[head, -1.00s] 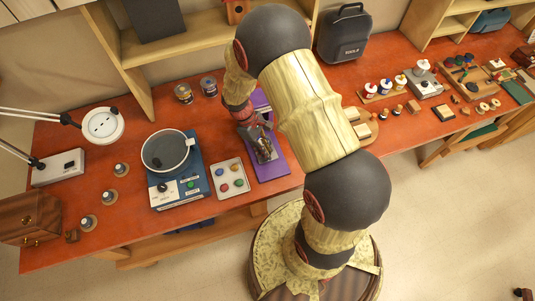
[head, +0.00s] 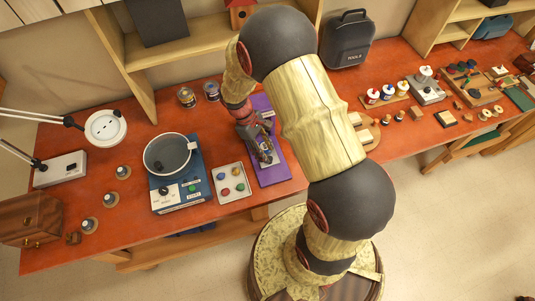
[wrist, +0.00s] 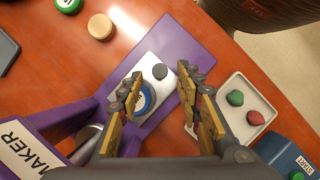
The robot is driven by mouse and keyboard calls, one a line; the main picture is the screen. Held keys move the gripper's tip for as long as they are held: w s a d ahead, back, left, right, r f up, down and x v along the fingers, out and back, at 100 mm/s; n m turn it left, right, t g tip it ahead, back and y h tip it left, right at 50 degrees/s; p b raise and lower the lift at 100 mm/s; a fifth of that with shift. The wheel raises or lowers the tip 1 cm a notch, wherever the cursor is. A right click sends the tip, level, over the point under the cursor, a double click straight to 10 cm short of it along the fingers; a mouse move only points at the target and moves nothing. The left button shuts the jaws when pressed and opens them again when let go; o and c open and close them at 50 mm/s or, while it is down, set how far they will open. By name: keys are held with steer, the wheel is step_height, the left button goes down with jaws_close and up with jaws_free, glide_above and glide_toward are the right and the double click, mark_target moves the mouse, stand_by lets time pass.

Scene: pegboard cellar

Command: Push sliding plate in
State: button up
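A purple press with a white label reading "MAKER" (wrist: 28,150) stands on the table; its flat purple base (wrist: 184,44) also shows in the head view (head: 272,175). A silver sliding plate (wrist: 172,72) lies on the base. On it are a grey round knob (wrist: 160,71) and a blue-and-white round disc (wrist: 146,98), partly hidden by my left finger. My gripper (wrist: 158,80) is open above the plate, with one finger on each side of the knob. In the head view my gripper (head: 262,150) is over the purple base. I cannot tell whether a finger touches the plate.
A white tray (head: 220,172) with coloured pieces lies close beside the base. A blue machine with a round pan (head: 167,153) stands left of that tray. Two small tins (head: 187,97) stand behind. A wooden board with blocks (head: 376,132) lies to the right.

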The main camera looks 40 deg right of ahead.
steer(key=v, duration=0.9)
steer(key=shift+o, duration=0.2)
steer(key=shift+w+r, duration=0.1)
steer(key=shift+r, duration=0.05)
